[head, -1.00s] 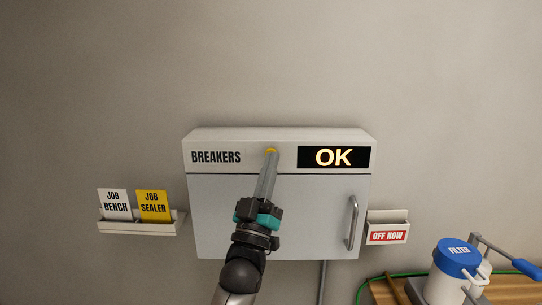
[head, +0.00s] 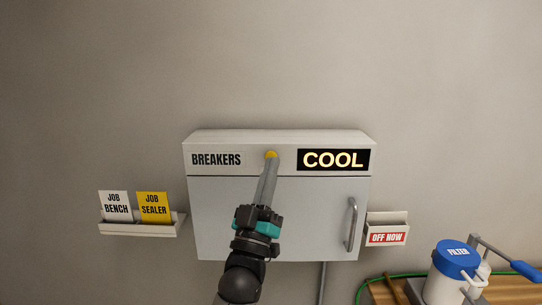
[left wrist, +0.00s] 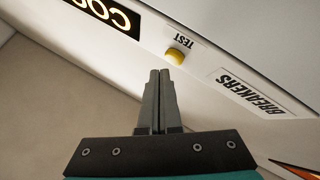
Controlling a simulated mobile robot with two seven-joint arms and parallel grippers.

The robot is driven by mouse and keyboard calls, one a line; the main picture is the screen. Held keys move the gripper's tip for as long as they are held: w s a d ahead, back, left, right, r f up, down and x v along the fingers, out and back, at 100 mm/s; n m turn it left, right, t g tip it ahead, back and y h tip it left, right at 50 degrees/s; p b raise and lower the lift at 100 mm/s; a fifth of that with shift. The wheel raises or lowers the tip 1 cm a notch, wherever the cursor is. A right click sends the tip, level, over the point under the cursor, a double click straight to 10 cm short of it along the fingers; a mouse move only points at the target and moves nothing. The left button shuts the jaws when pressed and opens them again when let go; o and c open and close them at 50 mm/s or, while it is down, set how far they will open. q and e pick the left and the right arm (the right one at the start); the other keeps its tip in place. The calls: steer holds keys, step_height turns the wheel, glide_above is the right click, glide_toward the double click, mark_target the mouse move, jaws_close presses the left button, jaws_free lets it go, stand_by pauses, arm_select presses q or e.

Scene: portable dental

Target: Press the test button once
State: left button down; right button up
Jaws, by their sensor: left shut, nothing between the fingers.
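The yellow test button (head: 271,155) sits on the top strip of the grey breaker box (head: 220,215), between the BREAKERS label and the display. In the left wrist view the button (left wrist: 175,56) shows beside the word TEST. The display (head: 333,160) reads COOL. My left gripper (head: 270,164) is shut and empty, its fingertips just below the button in the head view. In the left wrist view the closed fingertips (left wrist: 160,73) are close to the button, with a small gap visible. My right gripper is not in view.
A holder with JOB BENCH and JOB SEALER cards (head: 140,228) is on the wall at left. An OFF NOW card holder (head: 387,232) is at right. A blue-lidded filter canister (head: 458,258) stands at lower right. The box door has a handle (head: 351,223).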

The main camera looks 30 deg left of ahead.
arm_select(q)
steer(key=s+d, duration=0.1)
steer(key=s+p, duration=0.1)
steer(key=s, duration=0.1)
steer(key=s+d, duration=0.1)
steer(key=shift+s+d+p, duration=0.15)
steer(key=shift+d+p, duration=0.2)
stand_by(0.9)
